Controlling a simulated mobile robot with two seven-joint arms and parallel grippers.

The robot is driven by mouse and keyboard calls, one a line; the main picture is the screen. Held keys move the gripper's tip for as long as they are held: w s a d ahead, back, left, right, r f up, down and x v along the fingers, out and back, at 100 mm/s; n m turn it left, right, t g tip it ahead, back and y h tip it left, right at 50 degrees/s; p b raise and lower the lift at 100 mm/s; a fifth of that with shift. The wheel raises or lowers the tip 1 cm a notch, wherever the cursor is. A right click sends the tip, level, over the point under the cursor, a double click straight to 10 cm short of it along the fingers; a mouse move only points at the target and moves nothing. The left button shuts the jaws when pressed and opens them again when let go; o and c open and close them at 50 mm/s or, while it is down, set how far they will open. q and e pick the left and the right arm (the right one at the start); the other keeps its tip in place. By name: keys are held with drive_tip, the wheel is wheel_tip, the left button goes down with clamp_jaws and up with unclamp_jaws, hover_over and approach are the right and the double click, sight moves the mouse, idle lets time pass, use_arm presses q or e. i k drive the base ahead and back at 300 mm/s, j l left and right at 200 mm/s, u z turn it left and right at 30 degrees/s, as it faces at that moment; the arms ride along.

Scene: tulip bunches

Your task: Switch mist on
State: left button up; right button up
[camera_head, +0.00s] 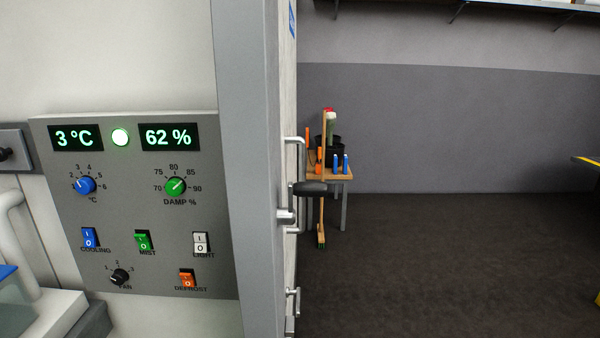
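The grey control panel (130,215) is on the pale wall at the left. The mist switch (143,240) is a small green rocker in the middle of the panel, above the label MIST. I cannot tell which side of it is pressed in. The damp display (169,137) reads 62 %, and the temperature display (76,138) reads 3 °C. A round lamp (120,137) between them is lit pale green. I make out neither of my grippers in this view, and nothing covers the mist switch.
Near the mist switch are the blue cooling switch (89,238), white light switch (201,243), orange defrost switch (187,279) and black fan knob (120,277). Blue (86,185) and green (175,187) dials sit above. A door with a black handle (310,188) stands right of the panel.

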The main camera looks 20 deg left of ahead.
sight(144, 242)
drive_tip(key=u, duration=1.55)
